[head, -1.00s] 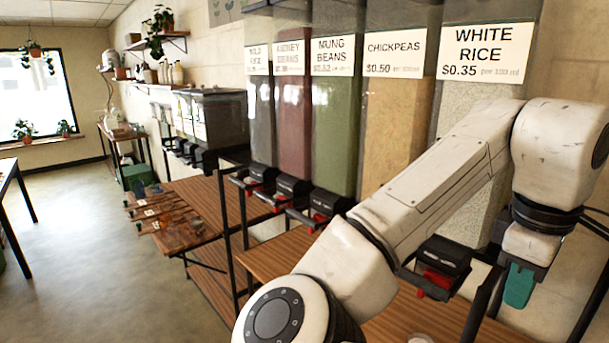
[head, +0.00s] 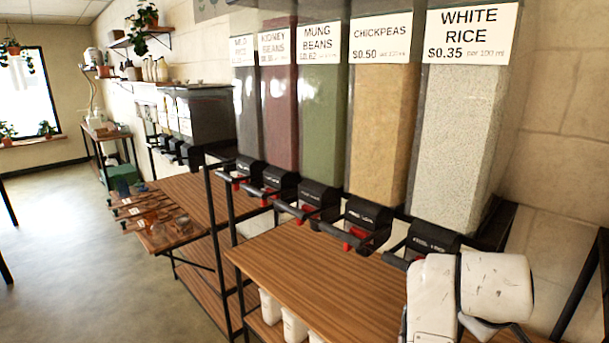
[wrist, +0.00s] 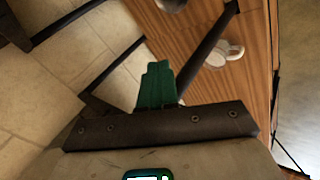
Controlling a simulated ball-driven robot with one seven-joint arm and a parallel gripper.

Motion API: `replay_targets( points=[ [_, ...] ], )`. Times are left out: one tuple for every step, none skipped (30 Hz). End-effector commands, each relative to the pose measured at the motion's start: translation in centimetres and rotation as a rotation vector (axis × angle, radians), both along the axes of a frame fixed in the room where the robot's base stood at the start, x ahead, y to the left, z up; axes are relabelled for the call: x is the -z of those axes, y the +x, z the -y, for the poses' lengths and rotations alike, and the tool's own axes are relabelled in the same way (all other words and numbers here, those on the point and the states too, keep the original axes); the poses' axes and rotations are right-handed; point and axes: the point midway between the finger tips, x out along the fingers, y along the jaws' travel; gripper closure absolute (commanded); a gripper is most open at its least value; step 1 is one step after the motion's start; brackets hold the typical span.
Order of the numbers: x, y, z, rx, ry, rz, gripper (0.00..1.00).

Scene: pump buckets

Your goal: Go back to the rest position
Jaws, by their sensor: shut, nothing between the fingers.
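My gripper (wrist: 157,84) shows in the wrist view with its green fingers pressed together and nothing between them. It hangs over the tiled floor or wall beside a wooden shelf. In the head view my arm is folded low at the bottom right, in front of the shelf, and my gripper is out of sight there.
Dispensers stand in a row, with white rice (head: 461,130) nearest and chickpeas (head: 380,120) beside it. The wooden shelf (head: 310,263) below them has a bare top. White containers (head: 293,325) stand under it. Open floor (head: 75,250) lies to the left. A white object (wrist: 222,53) shows in the wrist view.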

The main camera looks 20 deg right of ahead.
Motion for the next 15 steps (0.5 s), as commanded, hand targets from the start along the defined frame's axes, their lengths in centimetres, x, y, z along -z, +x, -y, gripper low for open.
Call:
replay_targets(
  points=[
    [2.1, -0.4, -0.3, -0.013, 0.0, -0.001, 1.0],
    [3.1, -0.4, -0.6, -0.021, 0.005, 0.004, 1.0],
    [4.5, -0.5, -1.1, -0.033, 0.016, 0.012, 1.0],
    [5.6, -0.7, -1.5, -0.039, 0.027, 0.015, 1.0],
    [6.7, -0.9, -1.9, -0.046, 0.041, 0.018, 1.0],
    [8.3, -1.3, -2.5, -0.056, 0.061, 0.021, 1.0],
    [9.4, -1.6, -3.1, -0.063, 0.078, 0.022, 1.0],
    [10.7, -2.0, -3.7, -0.068, 0.097, 0.022, 1.0],
    [12.3, -2.6, -4.5, -0.072, 0.127, 0.022, 1.0],
    [13.6, -3.0, -5.2, -0.076, 0.15, 0.019, 1.0],
    [14.8, -3.6, -5.9, -0.08, 0.177, 0.017, 1.0],
    [16.5, -4.5, -6.9, -0.08, 0.215, 0.01, 1.0],
    [17.8, -5.2, -7.8, -0.078, 0.244, 0.005, 1.0],
    [19.0, -6.0, -8.7, -0.077, 0.276, 0.0, 1.0],
    [20.6, -7.1, -9.9, -0.074, 0.32, -0.01, 1.0]
  ],
)
